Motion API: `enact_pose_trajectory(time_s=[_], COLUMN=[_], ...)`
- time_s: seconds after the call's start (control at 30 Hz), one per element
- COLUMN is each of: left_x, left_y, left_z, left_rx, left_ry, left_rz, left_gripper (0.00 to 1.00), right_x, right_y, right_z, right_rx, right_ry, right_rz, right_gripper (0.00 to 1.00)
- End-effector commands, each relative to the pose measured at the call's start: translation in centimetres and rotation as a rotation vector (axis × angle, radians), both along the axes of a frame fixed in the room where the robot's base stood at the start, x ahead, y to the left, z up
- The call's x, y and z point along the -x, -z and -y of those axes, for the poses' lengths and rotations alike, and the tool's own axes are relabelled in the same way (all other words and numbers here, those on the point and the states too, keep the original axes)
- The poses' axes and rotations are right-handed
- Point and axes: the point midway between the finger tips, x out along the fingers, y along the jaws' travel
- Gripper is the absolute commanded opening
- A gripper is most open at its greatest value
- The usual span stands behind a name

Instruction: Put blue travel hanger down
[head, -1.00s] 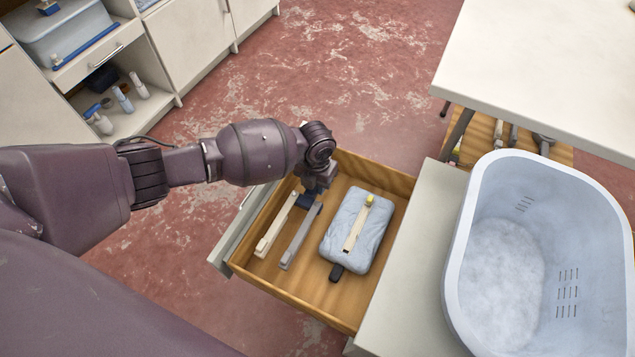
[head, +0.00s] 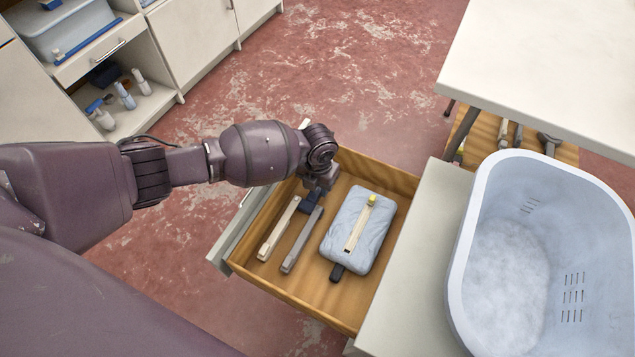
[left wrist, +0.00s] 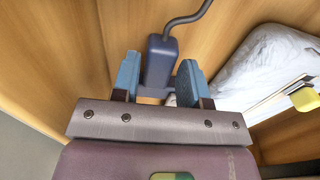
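The open wooden drawer (head: 355,308) holds a dark blue piece (head: 309,201), apparently the travel hanger, just under my left gripper (head: 316,192). In the left wrist view, its dark blue body (left wrist: 160,62) with a curved grey hook stands between the two blue fingertips of my left gripper (left wrist: 160,82). The fingers look spread, with narrow gaps beside the body. A cream bar (head: 278,229) and a grey bar (head: 302,240) lie side by side below the gripper; whether they join the blue piece is unclear. My right gripper is not in view.
A pale blue pad (head: 372,248) with a cream, yellow-tipped stick (head: 359,226) lies in the drawer's right half. A light blue basket (head: 468,225) stands on the counter to the right. The drawer's front-left floor is bare.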

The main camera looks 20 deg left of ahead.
Motion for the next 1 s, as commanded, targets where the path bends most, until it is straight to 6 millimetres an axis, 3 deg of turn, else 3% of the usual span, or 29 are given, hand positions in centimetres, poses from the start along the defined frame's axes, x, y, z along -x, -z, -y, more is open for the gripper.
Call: enact_pose_trajectory(time_s=[0.1,0.47,1.0], left_x=[0.0,-0.1,-0.5], left_y=[0.0,-0.8,-10.6], left_z=[0.0,0.0,0.0], left_rx=[0.0,0.0,0.0], left_ry=[0.0,0.0,0.001], left_rz=[0.001,0.003,0.01], left_gripper=[0.57,0.57,0.57], right_x=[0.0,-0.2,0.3], right_y=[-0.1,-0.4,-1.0], right_z=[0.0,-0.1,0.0], right_rx=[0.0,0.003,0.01], right_ry=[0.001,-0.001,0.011], right_rz=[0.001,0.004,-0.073], right_gripper=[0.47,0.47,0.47])
